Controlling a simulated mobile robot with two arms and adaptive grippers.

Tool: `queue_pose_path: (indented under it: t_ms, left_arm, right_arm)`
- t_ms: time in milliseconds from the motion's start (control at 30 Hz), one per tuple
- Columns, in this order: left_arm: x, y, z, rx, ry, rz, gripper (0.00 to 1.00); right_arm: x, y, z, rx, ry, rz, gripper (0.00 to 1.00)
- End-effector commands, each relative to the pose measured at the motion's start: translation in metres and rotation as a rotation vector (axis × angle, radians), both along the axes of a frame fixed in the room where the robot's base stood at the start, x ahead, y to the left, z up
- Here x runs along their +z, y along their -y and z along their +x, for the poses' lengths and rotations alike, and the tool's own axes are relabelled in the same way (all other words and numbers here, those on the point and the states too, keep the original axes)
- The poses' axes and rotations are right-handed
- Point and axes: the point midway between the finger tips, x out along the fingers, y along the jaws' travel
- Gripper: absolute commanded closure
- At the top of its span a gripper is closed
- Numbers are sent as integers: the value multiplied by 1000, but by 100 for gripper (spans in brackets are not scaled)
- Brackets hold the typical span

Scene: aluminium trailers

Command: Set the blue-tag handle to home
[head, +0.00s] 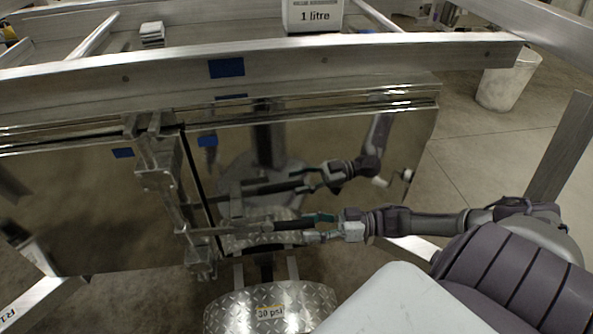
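A latch with an upright metal rod (170,195) is mounted on the mirror-like aluminium panel of a trailer. A handle with a dark grip (290,225) sticks out level to the right from its lower part. Blue tape patches show on the top rail (227,67) and on the panel (122,153); I cannot tell which one is the handle's tag. My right gripper (319,228) is at the handle's right end, with one finger above and one below it. I cannot tell whether the fingers press on it. My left gripper is not in view.
The panel (330,140) reflects my arm and the handle. A diamond-plate fender (270,308) marked "30 psi" is below. A whitish bin (508,80) stands on open floor at right.

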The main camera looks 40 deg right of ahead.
Motion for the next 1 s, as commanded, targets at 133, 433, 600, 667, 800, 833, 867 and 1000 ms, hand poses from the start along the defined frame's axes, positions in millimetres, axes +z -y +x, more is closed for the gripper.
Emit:
queue_pose_path:
  t_ms: [133,433,600,667,800,833,867,1000]
  left_arm:
    - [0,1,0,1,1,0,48]
    - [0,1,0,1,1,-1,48]
    - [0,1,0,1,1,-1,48]
    - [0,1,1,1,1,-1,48]
    - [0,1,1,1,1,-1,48]
    - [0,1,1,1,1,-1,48]
    - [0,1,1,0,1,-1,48]
    - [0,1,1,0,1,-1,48]
  right_arm:
    - [-1,28,-21,-1,-5,-3,48]
    - [-1,58,-43,-2,-1,-2,48]
    - [0,61,-46,-1,-1,-1,48]
    - [0,61,-45,-1,0,-2,48]
    - [0,61,-45,-1,0,-2,48]
    - [0,61,-45,-1,0,-2,48]
    - [0,61,-45,-1,0,-2,48]
    - [0,61,-45,-1,0,-2,48]
